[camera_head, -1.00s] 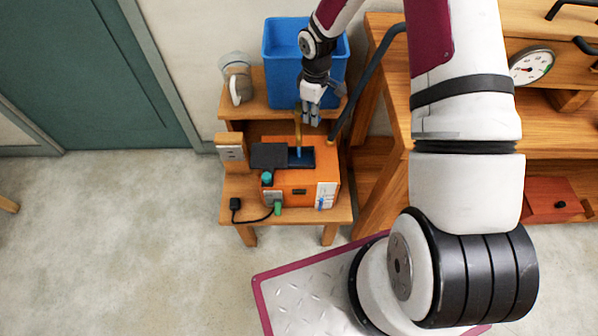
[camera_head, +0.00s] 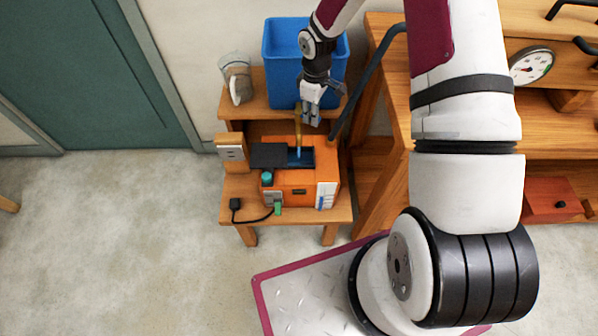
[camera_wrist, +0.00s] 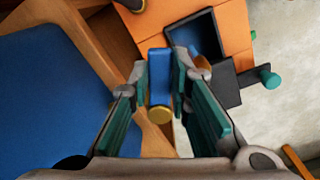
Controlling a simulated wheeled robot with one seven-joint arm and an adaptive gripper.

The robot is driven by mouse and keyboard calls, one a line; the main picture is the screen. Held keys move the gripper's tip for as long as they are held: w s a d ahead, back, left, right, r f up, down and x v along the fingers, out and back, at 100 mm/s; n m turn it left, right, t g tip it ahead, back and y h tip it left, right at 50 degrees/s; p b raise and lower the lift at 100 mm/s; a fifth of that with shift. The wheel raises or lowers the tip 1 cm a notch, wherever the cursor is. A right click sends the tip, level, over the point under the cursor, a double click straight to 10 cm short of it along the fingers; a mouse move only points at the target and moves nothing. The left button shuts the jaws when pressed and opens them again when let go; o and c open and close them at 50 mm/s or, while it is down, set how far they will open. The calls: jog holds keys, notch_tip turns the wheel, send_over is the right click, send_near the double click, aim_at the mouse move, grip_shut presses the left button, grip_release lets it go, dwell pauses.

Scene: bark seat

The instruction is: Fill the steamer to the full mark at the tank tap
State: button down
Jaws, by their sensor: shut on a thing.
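The orange steamer (camera_head: 285,185) stands on a low wooden stand. Its black lid (camera_head: 268,155) is open to the left, showing a dark blue filling opening (camera_head: 307,157). A brass tap (camera_head: 298,122) reaches down from the blue tank (camera_head: 282,60), and a thin blue stream (camera_head: 298,152) runs from it into the opening. A gauge strip (camera_head: 321,202) on the steamer's front shows blue; its full mark is too small to read. My gripper (camera_head: 310,112) is at the tap. In the wrist view my gripper is shut on the blue tap handle (camera_wrist: 160,72).
A clear jug (camera_head: 236,78) stands left of the tank. A wooden block with a socket plate (camera_head: 232,152) is left of the steamer. A black plug (camera_head: 235,204) and cord lie in front. A workbench (camera_head: 385,190) is close on the right.

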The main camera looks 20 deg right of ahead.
jog(key=shift+s+a+m, duration=0.15)
jog(key=shift+a+m, duration=0.35)
jog(key=shift+m, duration=0.7)
jog(key=a+m, duration=0.1)
jog(key=m, duration=0.2)
jog(key=a+m, duration=0.1)
jog(key=m, duration=0.3)
jog(key=a+m+b, duration=0.1)
jog(key=a+m, duration=0.1)
jog(key=m, duration=0.2)
jog(key=shift+s, duration=0.3)
jog(key=c, duration=1.5)
grip_release()
jog(key=shift+s+a+r, duration=0.1)
jog(key=shift+a, duration=0.05)
jog(key=shift+r+p, duration=0.65)
jog(key=shift+r, duration=0.55)
jog(key=shift+r+p, duration=1.05)
jog(key=shift+r, duration=1.7)
